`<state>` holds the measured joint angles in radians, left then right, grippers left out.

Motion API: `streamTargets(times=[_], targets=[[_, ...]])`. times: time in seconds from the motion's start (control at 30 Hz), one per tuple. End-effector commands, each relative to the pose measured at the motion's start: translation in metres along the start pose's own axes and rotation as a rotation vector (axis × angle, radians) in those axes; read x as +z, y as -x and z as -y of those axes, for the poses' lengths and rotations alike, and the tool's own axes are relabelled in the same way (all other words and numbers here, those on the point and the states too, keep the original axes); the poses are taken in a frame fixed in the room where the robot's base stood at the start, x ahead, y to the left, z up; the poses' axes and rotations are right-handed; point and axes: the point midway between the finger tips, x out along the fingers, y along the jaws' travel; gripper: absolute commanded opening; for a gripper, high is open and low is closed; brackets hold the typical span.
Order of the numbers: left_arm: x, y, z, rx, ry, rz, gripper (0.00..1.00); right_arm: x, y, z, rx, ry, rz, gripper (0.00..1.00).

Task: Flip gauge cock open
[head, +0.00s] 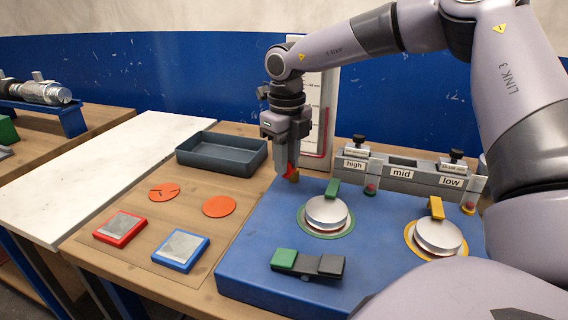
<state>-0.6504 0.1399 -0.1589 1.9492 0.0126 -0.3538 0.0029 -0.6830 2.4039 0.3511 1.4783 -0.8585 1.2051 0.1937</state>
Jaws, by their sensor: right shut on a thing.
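My right gripper (285,170) reaches down from the upper right and is shut on a small red lever (290,172). The lever sits by a small brass-coloured piece at the back left edge of the blue bench plate (245,262). This looks like the gauge cock; the fingers partly hide it, so its angle is hard to tell. Behind my arm stands a white gauge board (314,120) with a red tube line along its right and lower edge. My left gripper is not in view.
Two round metal caps (326,211) (438,237) and a green-and-grey rocker (308,263) are on the blue plate. A grey rack labelled high, mid, low (402,175) stands behind. A dark tray (221,153), orange discs (219,206), and red (120,228) and blue (181,250) framed pads lie left.

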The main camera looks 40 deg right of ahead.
Motion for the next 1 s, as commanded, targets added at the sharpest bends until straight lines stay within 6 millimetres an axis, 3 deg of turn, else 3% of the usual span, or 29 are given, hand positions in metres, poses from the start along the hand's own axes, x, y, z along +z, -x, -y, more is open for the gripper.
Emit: streamTargets(times=[0.2, 0.57, 0.6, 0.67, 1.0], targets=[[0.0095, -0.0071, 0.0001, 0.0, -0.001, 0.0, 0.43, -0.0044, -0.0007, 0.0021, -0.001, 0.144, 0.004, 0.0], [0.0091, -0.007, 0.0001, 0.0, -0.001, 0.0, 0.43, -0.0054, 0.0006, 0.0025, -0.001, 0.17, 0.002, 0.0], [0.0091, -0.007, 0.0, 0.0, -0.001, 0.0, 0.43, -0.0054, 0.0006, 0.0025, -0.001, 0.169, 0.002, 0.31], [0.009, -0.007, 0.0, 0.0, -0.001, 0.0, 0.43, -0.0054, 0.0005, 0.0025, -0.001, 0.169, 0.001, 0.5], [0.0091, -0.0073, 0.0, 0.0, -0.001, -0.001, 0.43, -0.0051, 0.0034, 0.0025, -0.001, 0.167, 0.002, 0.5]])
